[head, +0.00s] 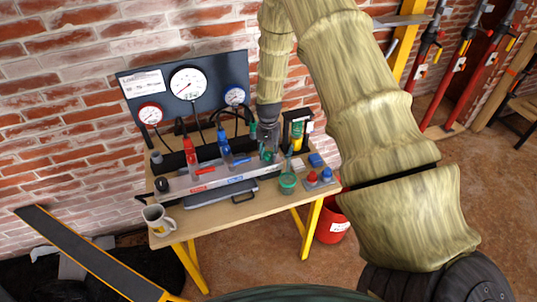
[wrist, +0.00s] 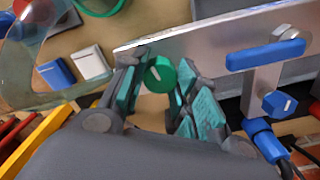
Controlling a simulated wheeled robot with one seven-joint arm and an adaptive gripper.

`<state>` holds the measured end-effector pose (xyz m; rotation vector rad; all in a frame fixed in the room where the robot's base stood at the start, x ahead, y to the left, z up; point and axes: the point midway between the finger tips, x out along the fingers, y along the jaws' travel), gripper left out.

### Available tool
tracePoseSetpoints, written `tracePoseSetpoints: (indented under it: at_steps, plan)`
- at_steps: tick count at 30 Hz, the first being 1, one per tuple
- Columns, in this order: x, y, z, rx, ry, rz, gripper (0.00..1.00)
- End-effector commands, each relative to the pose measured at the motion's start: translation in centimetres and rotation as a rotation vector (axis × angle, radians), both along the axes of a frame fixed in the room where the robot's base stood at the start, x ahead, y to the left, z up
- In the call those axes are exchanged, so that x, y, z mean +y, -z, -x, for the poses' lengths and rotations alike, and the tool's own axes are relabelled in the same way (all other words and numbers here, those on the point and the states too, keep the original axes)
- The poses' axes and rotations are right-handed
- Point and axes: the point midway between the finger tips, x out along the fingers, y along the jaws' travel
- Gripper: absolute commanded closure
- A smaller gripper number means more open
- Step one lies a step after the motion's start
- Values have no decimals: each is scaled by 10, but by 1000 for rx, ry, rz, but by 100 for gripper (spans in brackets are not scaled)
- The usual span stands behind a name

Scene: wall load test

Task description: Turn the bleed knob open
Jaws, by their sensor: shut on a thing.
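The bleed knob is round and green with a pale line across its face; in the wrist view the knob (wrist: 160,74) sits between my fingers. My gripper (wrist: 163,95) is shut on it, with teal pads on either side. In the head view my gripper (head: 268,150) reaches down over the right part of the bench, and the knob is hidden there. The metal manifold (head: 215,191) runs along the bench, and its plate (wrist: 190,40) passes behind the knob in the wrist view. I cannot tell how far the knob is turned.
A blue lever (wrist: 265,55) and a blue hex knob (wrist: 280,103) are close by on the manifold. A gauge panel (head: 215,82) stands behind.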

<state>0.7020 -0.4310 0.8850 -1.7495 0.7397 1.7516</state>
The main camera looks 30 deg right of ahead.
Motion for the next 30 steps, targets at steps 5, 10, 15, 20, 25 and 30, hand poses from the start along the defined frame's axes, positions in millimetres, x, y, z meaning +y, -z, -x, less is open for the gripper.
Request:
tracePoseSetpoints:
  at_steps: [5,10,15,20,25,30]
  plan:
    - [-1,1,-1,-3,-161,0,94]
    - [-1,2,-1,-3,-323,0,94]
    - [-1,1,-1,-3,-486,1,94]
    - [-1,1,0,-2,-638,-1,94]
    - [0,1,0,-2,-799,-1,94]
    - [-1,0,0,-3,-956,0,94]
